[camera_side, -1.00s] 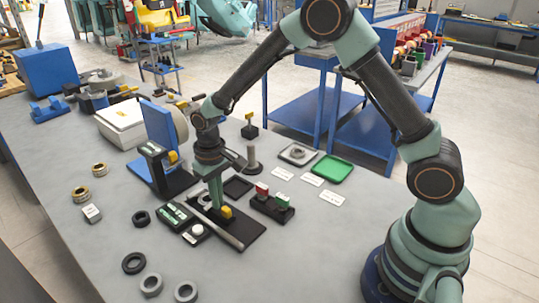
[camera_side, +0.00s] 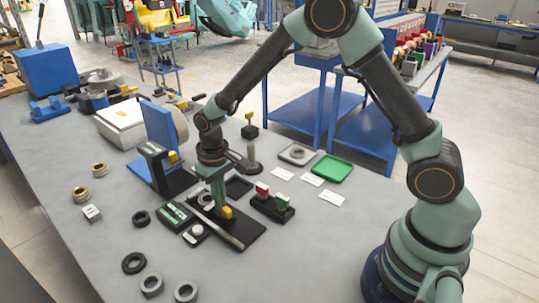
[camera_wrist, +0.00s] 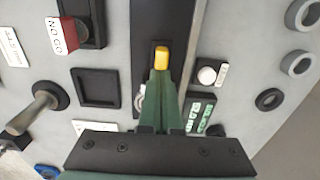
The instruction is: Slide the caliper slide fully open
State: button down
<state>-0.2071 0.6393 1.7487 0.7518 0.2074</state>
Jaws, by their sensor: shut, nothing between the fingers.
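The caliper lies on a dark base plate (camera_side: 257,231) on the grey bench, with a pale metal beam (camera_side: 228,238) along it. The slide's yellow knob (camera_side: 227,212) stands on the caliper; it also shows in the wrist view (camera_wrist: 162,57). My gripper (camera_side: 219,206) points down right beside the knob, its green fingers together and empty. In the wrist view the shut fingertips (camera_wrist: 161,76) are just below the knob in the picture; I cannot tell if they touch it. The fingers and wrist hide part of the caliper, including much of its jaw end.
A green-labelled display box (camera_side: 174,215) and a white-button box (camera_side: 196,233) are close on the left. A blue-backed stand (camera_side: 160,135) is behind. The front bench is mostly clear, with several rings at the left.

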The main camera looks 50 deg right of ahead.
jog(key=shift+s, duration=0.75)
jog(key=shift+w+r, duration=0.2)
jog(key=shift+r, duration=0.8)
jog(key=shift+w+r, duration=0.2)
jog(key=shift+r, duration=0.8)
jog(key=shift+r, duration=0.1)
jog(key=shift+d+r, duration=0.15)
jog(key=shift+r, duration=0.15)
jog(key=s+d+r+t, duration=0.2)
jog(key=s+d+r, duration=0.2)
jog(key=s+r, duration=0.2)
jog(key=s+d+r+t, duration=0.3)
jog(key=s+r, duration=0.4)
jog(key=r, duration=0.3)
jog(key=shift+s+d+r+t, duration=0.15)
jog(key=shift+s+d+t, duration=0.15)
jog(key=shift+d, duration=0.55)
